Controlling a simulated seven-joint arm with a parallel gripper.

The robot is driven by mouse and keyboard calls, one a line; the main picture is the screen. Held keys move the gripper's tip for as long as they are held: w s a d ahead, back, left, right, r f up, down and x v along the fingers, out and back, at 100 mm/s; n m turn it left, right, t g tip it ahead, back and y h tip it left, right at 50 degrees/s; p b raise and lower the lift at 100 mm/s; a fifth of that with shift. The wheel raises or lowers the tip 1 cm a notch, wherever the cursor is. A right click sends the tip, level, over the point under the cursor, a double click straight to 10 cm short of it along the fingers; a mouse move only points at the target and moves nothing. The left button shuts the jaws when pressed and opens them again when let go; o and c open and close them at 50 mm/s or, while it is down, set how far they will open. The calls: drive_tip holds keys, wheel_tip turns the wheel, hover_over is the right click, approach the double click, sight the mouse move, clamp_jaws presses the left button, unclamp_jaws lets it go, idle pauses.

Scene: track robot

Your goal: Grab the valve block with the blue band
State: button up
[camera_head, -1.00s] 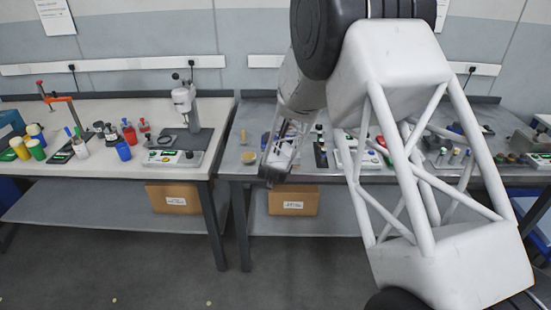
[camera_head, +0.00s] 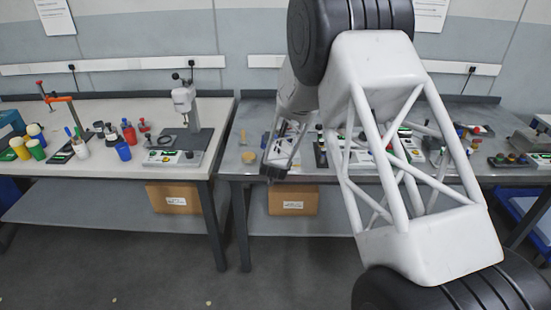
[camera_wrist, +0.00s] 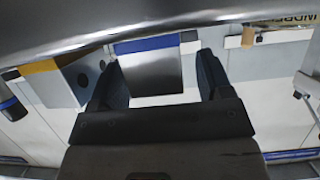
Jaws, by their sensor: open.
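The valve block with the blue band (camera_wrist: 148,72) shows in the wrist view as a grey block with a blue stripe along its upper edge. My gripper (camera_wrist: 158,60) is open, with one dark finger to the left of this block and the other to its right. I cannot tell how far the fingers reach down its sides, and no grip on it shows. In the head view my gripper (camera_head: 275,172) is over the front of the right-hand bench, and I cannot clearly make out the block there.
Another block, with a yellow band (camera_wrist: 42,68) and round holes, stands close to the left finger. The right-hand metal bench (camera_head: 230,167) also carries a small round wooden item (camera_head: 249,157) and several devices. A white bench (camera_head: 75,175) with cups and a press stands to the left.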

drive_tip(key=shift+w+f, duration=0.2)
drive_tip(key=shift+w, duration=0.35)
drive_tip(key=c, duration=1.2)
drive_tip(key=shift+r, duration=0.15)
drive_tip(key=shift+r, duration=0.8)
drive_tip(key=shift+s+d+r, duration=0.1)
drive_tip(key=shift+s+r, duration=0.1)
drive_tip(key=shift+r, duration=0.7)
drive_tip(key=s+d+r, duration=0.1)
drive_tip(key=s+d, duration=0.2)
drive_tip(key=s, duration=1.2)
drive_tip(key=shift+d+r, duration=0.15)
drive_tip(key=shift+s, duration=0.1)
